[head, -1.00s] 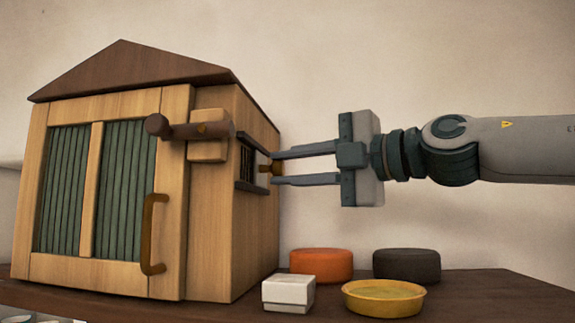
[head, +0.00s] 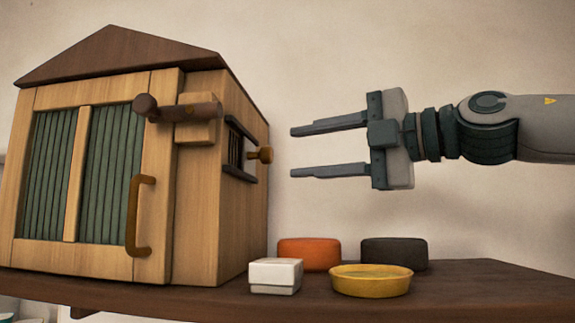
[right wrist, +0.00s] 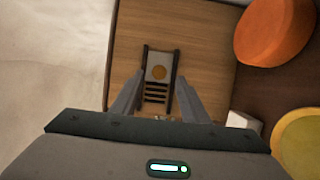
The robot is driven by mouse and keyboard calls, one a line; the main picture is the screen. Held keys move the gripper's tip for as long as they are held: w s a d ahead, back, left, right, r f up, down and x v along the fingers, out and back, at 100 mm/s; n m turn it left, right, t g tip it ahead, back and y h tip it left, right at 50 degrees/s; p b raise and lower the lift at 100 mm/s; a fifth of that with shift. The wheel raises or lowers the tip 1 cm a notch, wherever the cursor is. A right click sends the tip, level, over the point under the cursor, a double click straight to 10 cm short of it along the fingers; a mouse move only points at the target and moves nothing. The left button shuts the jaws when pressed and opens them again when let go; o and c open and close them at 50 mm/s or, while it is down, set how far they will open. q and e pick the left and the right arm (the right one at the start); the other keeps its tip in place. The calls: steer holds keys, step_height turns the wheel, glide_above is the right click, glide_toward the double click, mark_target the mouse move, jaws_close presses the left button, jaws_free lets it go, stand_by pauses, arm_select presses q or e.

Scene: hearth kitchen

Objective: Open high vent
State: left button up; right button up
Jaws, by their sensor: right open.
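The vent (head: 236,151) is on the right side wall of a wooden house-shaped box, between two dark rails. A brass knob (head: 262,155) stands out from its back end, and dark slats show toward the front. In the right wrist view the knob (right wrist: 159,72) sits on a pale plate (right wrist: 157,61) at one end, with bare slats (right wrist: 155,93) at the other. My right gripper (head: 292,152) is open and empty, to the right of the knob and apart from it. Its fingers point at the vent. My left gripper is not in view.
The box (head: 205,215) has a brown handle (head: 136,215) and a dark round bar (head: 180,110) at its front. On the shelf (head: 470,290) stand a white box (head: 275,278), a yellow dish (head: 370,282), an orange round block (head: 308,255) and a dark one (head: 394,253).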

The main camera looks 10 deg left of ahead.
steer(key=b+v, duration=0.4)
steer(key=v, duration=0.7)
steer(key=shift+d, duration=0.25)
steer(key=shift+f, duration=0.1)
